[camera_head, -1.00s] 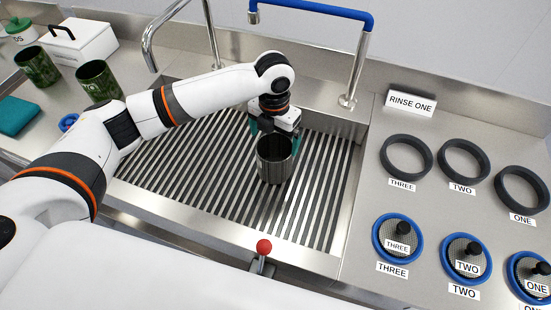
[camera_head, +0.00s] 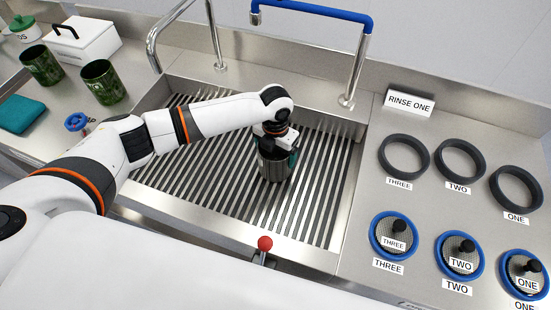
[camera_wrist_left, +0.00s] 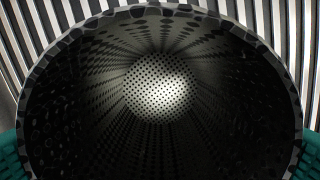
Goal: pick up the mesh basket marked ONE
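A dark metal mesh basket (camera_head: 272,170) stands upright on the slatted floor of the sink. No ONE marking on it can be read from here. My left gripper (camera_head: 278,155) is over its top, with teal fingers low beside the wall. The left wrist view looks straight down into the basket (camera_wrist_left: 160,130), which is empty, with perforated walls and bottom. Teal fingers show at the lower left and lower right edges, outside the rim. No clear gap shows between fingers and wall, and I cannot tell whether they press on it. My right gripper is not in view.
A blue-topped faucet (camera_head: 312,8) and a steel spout (camera_head: 217,40) rise behind the sink (camera_head: 225,215). A red-knobbed lever (camera_head: 265,243) stands at its front. Right: a RINSE ONE sign (camera_head: 410,103), dark rings and labelled blue-rimmed lids. Left: two green patterned cups (camera_head: 103,82).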

